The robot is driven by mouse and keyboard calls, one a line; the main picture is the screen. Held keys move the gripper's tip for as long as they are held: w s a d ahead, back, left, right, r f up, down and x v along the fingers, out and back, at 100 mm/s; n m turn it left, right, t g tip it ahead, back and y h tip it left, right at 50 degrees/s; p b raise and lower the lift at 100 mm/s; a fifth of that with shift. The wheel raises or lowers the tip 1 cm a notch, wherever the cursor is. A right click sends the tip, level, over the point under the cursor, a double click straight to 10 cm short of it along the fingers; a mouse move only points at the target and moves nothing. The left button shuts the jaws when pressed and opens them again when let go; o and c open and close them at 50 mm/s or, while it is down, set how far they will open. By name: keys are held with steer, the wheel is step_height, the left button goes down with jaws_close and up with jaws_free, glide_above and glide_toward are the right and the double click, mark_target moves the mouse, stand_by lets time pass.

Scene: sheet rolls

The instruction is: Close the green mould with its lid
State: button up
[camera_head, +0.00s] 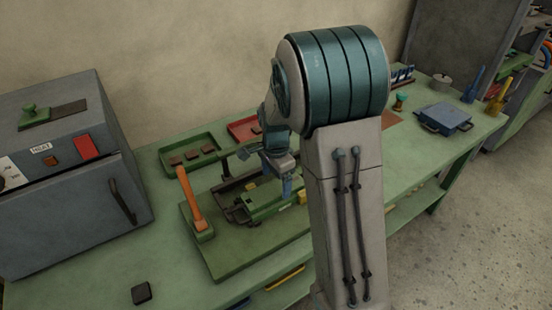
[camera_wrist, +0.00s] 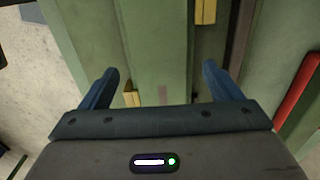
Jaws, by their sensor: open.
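A green piece with a raised knob (camera_head: 35,113) lies on top of the grey heater box at the left; it looks like a lid, but I cannot tell for sure. A shallow green tray (camera_head: 191,171) holding several brown pieces stands at the back of the bench; I cannot tell whether it is the mould. My gripper (camera_head: 281,185) hangs over the green roll machine (camera_head: 262,205) in the head view. In the wrist view my gripper (camera_wrist: 160,82) is open, with a green surface (camera_wrist: 158,50) between and beyond its fingers. Nothing is held.
The heater box (camera_head: 60,190) stands left. An orange lever (camera_head: 190,200) rises beside the roll machine. A red tray (camera_head: 240,130) is behind. A blue case (camera_head: 445,119) and brushes are on the right. A dark block (camera_head: 142,292) lies at the front left, with free bench around it.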

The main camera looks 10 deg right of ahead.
step_height(320, 180, up, 11)
stand_by(0.3)
stand_by(0.7)
steer(key=s+r+n+t, duration=0.1)
steer(key=s+n+t, duration=0.2)
steer(key=s+n, duration=1.1)
steer(key=shift+s+d+r, duration=0.2)
steer(key=shift+s+r, duration=0.15)
steer(key=shift+s, duration=3.05)
